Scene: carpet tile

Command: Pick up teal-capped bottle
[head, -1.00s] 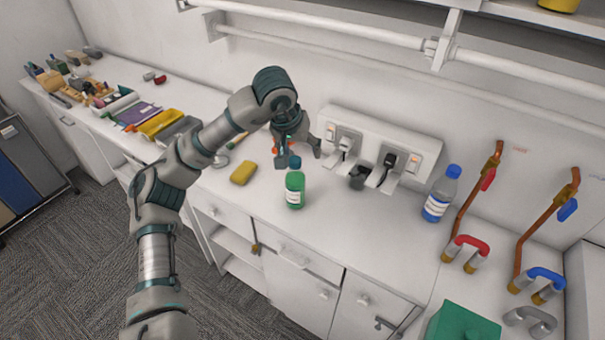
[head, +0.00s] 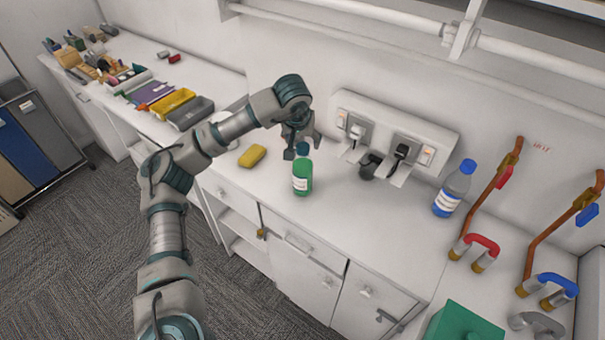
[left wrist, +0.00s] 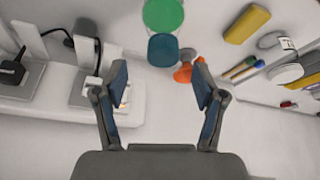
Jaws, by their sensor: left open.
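The teal-capped bottle (head: 302,178) is green with a white label and stands upright on the white counter. Its teal cap (head: 302,149) also shows in the left wrist view (left wrist: 163,50), with the green body (left wrist: 163,14) beyond it, cut by the top edge. My left gripper (head: 302,148) is at the bottle's cap in the head view, partly behind it. In the left wrist view my left gripper (left wrist: 204,85) has its fingers wide apart, with the cap lying beyond and between the fingertips, and nothing held. My right gripper is not in view.
A yellow sponge (head: 252,156) lies left of the bottle. A wall socket box (head: 392,129) with plugs and a blue-capped bottle (head: 453,188) are to the right. An orange item (left wrist: 183,74) lies near the cap in the left wrist view. The counter's front is clear.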

